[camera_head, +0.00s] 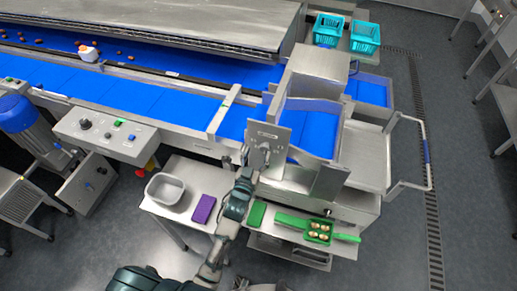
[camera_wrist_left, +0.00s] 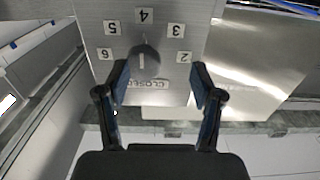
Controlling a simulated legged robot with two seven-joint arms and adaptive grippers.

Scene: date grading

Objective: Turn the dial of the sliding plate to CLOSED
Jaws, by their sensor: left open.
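The sliding plate (camera_wrist_left: 95,20) is a grey metal panel; in the head view it stands upright (camera_head: 283,134) at the blue belt's end. Its round grey dial (camera_wrist_left: 146,66) has a short pale mark, roughly upright in the left wrist view. Labels 2 to 6 ring the dial, and the CLOSED label (camera_wrist_left: 148,84) is below it, partly covered. I cannot tell which end of the mark points. My left gripper (camera_wrist_left: 158,76) is open, its fingers on either side of the dial, the left finger closer. Contact is unclear. My right gripper is not seen.
A side table holds a grey tub (camera_head: 165,189) and a purple block (camera_head: 203,209). A green block (camera_head: 257,214) and a green scoop (camera_head: 318,231) with several dates lie on the shelf below the plate. Metal walls (camera_head: 331,180) stand right of the plate.

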